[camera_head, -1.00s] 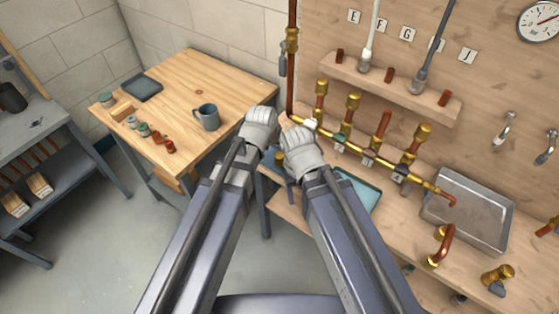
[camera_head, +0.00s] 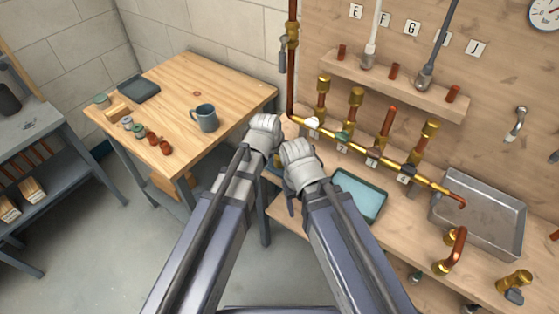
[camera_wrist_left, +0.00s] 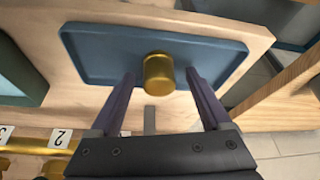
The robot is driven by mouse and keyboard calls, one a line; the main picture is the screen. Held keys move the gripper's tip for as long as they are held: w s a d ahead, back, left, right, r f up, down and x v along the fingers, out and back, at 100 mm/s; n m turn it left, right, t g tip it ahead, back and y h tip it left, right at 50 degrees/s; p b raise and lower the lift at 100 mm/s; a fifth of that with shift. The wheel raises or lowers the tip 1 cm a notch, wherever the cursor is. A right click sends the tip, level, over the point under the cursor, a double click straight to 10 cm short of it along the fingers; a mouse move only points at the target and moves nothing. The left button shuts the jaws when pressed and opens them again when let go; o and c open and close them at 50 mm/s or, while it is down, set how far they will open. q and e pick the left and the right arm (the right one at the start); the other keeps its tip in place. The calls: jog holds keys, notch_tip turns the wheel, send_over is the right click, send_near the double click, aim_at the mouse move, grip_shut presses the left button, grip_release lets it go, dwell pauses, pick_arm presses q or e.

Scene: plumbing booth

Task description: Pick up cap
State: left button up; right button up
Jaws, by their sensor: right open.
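A short brass cap (camera_wrist_left: 158,75) stands on a blue tray (camera_wrist_left: 95,45) in the left wrist view. My left gripper (camera_wrist_left: 162,100) is open, with one dark finger on each side of the cap and visible gaps between. It does not appear to touch it. In the head view my left gripper's grey wrist (camera_head: 264,132) shows, but its fingers and this cap are hidden. My right gripper (camera_head: 291,198) is open beside it, its fingers mostly hidden behind its wrist.
A teal tray (camera_head: 358,195) lies on the bench by the brass pipe manifold (camera_head: 375,157) with numbered tags. A metal basin (camera_head: 480,213) is farther right. A wooden table (camera_head: 215,85) at left holds a mug (camera_head: 204,118) and small parts.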

pick_arm(q)
grip_shut()
dwell(0.5)
jog(key=shift+r, duration=0.15)
pick_arm(e)
jog(key=shift+r, duration=0.2)
pick_arm(q)
notch_tip(320, 180, up, 10)
jog(key=p, duration=1)
pick_arm(e)
notch_tip(320, 180, up, 10)
pick_arm(q)
notch_tip(320, 180, up, 4)
jog(key=p, duration=0.4)
jog(key=shift+r+p, duration=0.1)
jog(key=shift+p, duration=0.2)
pick_arm(e)
notch_tip(320, 180, up, 4)
jog(key=shift+r, duration=0.1)
jog(key=shift+c, duration=0.3)
